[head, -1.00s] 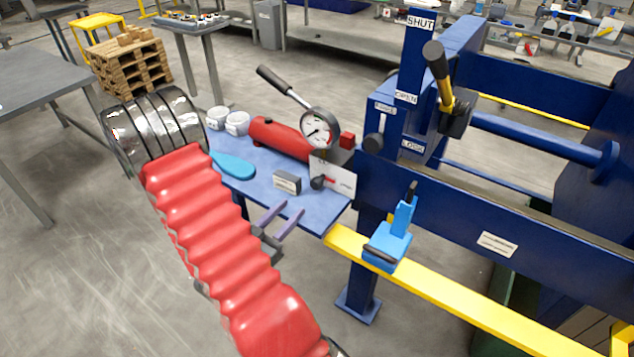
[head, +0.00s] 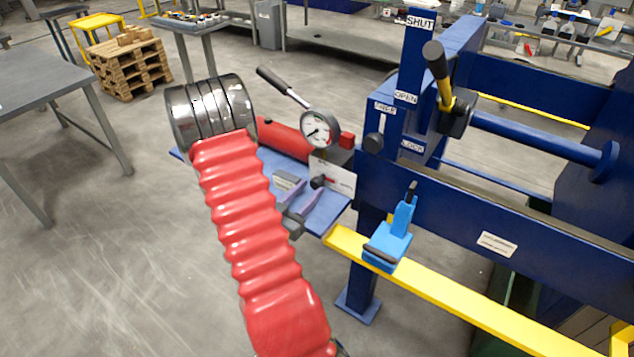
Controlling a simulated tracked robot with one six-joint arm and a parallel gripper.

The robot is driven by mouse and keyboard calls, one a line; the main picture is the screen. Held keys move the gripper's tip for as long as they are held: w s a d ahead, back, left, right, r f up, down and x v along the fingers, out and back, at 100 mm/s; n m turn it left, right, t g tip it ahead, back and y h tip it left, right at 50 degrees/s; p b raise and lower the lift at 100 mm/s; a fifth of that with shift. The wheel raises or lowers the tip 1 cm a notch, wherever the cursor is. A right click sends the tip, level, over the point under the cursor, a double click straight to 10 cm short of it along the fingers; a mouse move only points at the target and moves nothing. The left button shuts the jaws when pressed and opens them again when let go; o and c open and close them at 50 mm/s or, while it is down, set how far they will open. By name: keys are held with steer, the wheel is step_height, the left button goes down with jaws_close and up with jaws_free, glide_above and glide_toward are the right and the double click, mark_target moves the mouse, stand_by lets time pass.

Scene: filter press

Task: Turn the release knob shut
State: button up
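The release knob (head: 317,182) is a small dark knob with a red mark. It sits in front of a white label plate (head: 340,178) at the right end of the red hand pump (head: 283,138), below the pressure gauge (head: 316,130). My gripper (head: 309,188) shows two purple fingers with a gap between them, so it is open and empty. Its fingertips are just below and left of the knob in the picture. I cannot tell whether they touch it or are apart in depth. The plate's lettering is too small to read.
The pump stands on a blue shelf (head: 330,214) with a small grey block (head: 287,181), partly behind my fingers. The black-gripped pump lever (head: 283,86) rises above. A blue clamp (head: 391,240) sits on the yellow rail (head: 450,290). A blue press frame (head: 460,213) stands at right.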

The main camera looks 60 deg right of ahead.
mark_target(314, 185)
steer(key=shift+s+d, duration=0.2)
steer(key=shift+d, duration=1)
steer(key=shift+s+d, duration=0.2)
steer(key=shift+d, duration=0.95)
steer(key=c, duration=0.7)
